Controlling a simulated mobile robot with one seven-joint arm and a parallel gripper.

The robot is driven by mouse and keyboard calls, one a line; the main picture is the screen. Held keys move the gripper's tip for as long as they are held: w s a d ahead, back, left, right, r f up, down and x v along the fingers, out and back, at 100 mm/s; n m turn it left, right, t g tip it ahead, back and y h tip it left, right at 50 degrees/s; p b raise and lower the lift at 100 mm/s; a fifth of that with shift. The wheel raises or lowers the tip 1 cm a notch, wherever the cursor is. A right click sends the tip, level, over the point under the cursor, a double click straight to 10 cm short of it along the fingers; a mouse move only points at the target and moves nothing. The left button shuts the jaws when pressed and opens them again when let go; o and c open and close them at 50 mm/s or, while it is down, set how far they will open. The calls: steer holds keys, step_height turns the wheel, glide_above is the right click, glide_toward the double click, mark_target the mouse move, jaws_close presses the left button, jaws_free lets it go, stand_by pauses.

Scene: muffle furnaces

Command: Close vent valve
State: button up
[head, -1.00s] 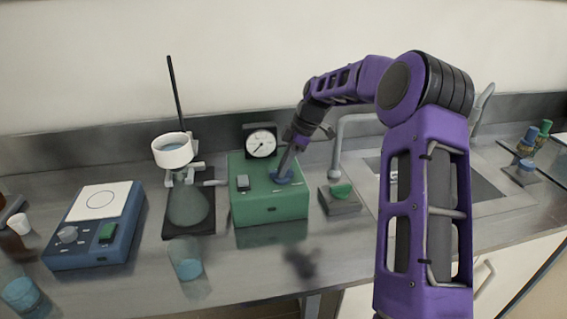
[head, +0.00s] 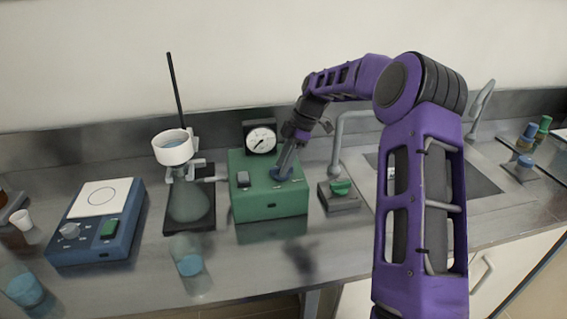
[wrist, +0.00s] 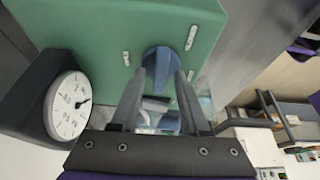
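The vent valve appears to be the blue knob (head: 280,175) on top of the green box (head: 268,205). My gripper (head: 279,170) points down at the knob from above. In the wrist view the blue knob (wrist: 163,62) sits between the two fingertips of my gripper (wrist: 162,74), which lie close against its sides. The fingers hide part of the knob. The green top (wrist: 100,45) has white label marks around the knob. A round white gauge (head: 260,139) stands behind the box, and it also shows in the wrist view (wrist: 70,104).
Left of the box stand a flask with a white funnel (head: 173,148), a thin rod (head: 177,95) and a blue hotplate (head: 95,225). A beaker (head: 188,265) stands in front. On the right are a small block with a green knob (head: 341,188) and the sink (head: 475,180).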

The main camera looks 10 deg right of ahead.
steer(key=v, duration=1.7)
steer(key=shift+d+r, duration=0.15)
steer(key=shift+w, duration=0.1)
